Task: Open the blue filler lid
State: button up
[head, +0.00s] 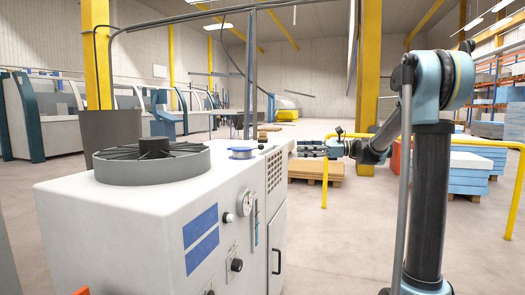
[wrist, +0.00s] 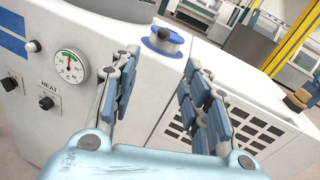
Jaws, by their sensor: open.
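The blue filler lid (head: 242,153) is a low round disc with a dark knob, on the top of the white machine near its right edge. In the wrist view the lid (wrist: 163,43) shows a blue rim, a pale centre and a dark knob, and it looks closed. My gripper (head: 300,148) is to the right of the lid in the head view, beside the machine. In the wrist view my gripper (wrist: 160,58) has its jointed blue-padded fingers spread, with nothing between them. The lid appears beyond the fingertips, apart from them.
The white machine (head: 130,225) carries a round fan grille (head: 150,160) on top, left of the lid. Its front has a gauge (head: 244,202), knobs and a handle (head: 277,258). A yellow rail (head: 470,140) and blue stacks (head: 462,172) stand at the right behind my arm.

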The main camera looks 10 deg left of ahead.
aim_at(261, 147)
jog(key=a, duration=0.5)
jog(key=s+a, duration=0.1)
jog(key=a, duration=0.5)
jog(key=s+a, duration=0.1)
jog(key=a, duration=0.5)
jog(key=shift+s+a+r, duration=0.15)
jog(key=shift+a+r, duration=0.05)
grip_shut()
